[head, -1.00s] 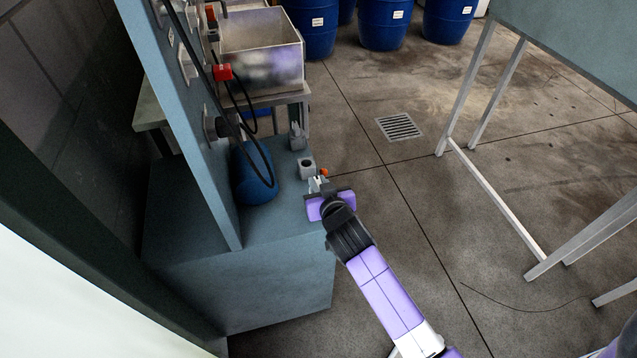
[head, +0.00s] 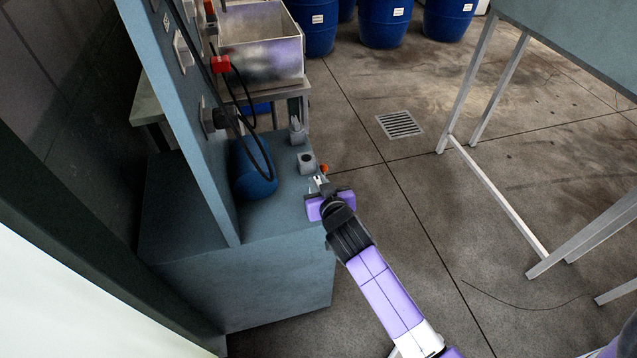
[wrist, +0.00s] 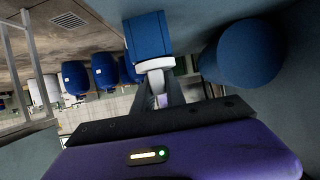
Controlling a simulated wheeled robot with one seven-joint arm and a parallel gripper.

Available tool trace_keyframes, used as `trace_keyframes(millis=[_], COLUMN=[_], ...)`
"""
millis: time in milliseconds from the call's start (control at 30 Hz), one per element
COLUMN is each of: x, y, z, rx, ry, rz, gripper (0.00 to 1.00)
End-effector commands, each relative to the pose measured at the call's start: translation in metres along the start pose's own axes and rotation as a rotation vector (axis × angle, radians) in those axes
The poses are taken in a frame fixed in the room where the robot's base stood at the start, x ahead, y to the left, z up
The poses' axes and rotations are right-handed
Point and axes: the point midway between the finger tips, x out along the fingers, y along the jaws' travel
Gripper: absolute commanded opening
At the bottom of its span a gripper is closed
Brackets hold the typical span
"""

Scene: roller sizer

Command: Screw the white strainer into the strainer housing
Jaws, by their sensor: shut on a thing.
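My gripper (head: 319,184) is at the right edge of the blue-grey machine deck, close to a small grey block (head: 307,161) with a round top, which I take for the strainer housing. In the wrist view, my gripper's dark fingers (wrist: 157,88) are shut on a white round piece, the strainer (wrist: 155,65). The strainer lies against the near end of a blue block (wrist: 147,35), seemingly the housing. How far it sits inside the housing is hidden. In the head view the fingers largely hide the strainer.
An orange knob (head: 324,168) is beside the grey block. Another grey fitting (head: 297,132) stands behind it. A blue tank (head: 253,168) and hanging black cables (head: 262,150) are to the left. Open floor lies to the right, with a drain grate (head: 400,125).

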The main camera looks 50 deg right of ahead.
Motion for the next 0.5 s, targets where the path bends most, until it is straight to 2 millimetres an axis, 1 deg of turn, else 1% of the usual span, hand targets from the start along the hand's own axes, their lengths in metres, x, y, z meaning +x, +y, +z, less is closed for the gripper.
trace_keyframes(millis=[33,67,100,167,500], x=[0.0008,0.0004,0.0003,0.0002,-0.0016], y=[0.0000,0.0000,0.0000,0.0000,0.0000], z=[0.0018,0.0005,0.0003,0.0004,0.0010], rx=[0.000,0.000,0.000,0.000,0.000], ry=[0.001,0.001,0.001,0.001,0.000], rz=[0.000,0.000,0.000,0.000,0.000], gripper=[0.00,0.22,0.30,0.41,0.41])
